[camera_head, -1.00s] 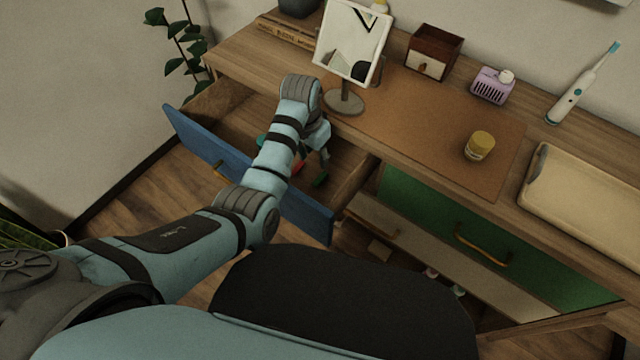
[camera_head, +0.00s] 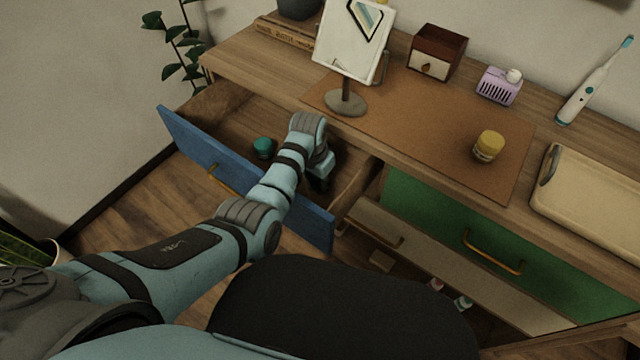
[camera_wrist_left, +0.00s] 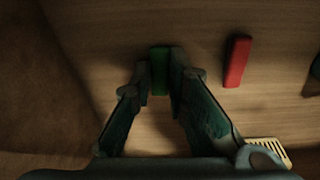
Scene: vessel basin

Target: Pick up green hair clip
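The green hair clip (camera_wrist_left: 160,72) lies on the drawer floor in the left wrist view, between the fingertips of my left gripper (camera_wrist_left: 161,78). The fingertips have closed in on both sides of it and appear to touch it. In the head view my left gripper (camera_head: 318,180) reaches down into the open blue-fronted drawer (camera_head: 205,150), and the arm and drawer front hide the clip there. My right gripper is not in view.
A red clip (camera_wrist_left: 237,61) and a yellow comb (camera_wrist_left: 268,152) lie right of the gripper in the left wrist view. A teal jar (camera_head: 263,148) sits in the drawer. A mirror (camera_head: 352,40) stands on the tabletop above the drawer.

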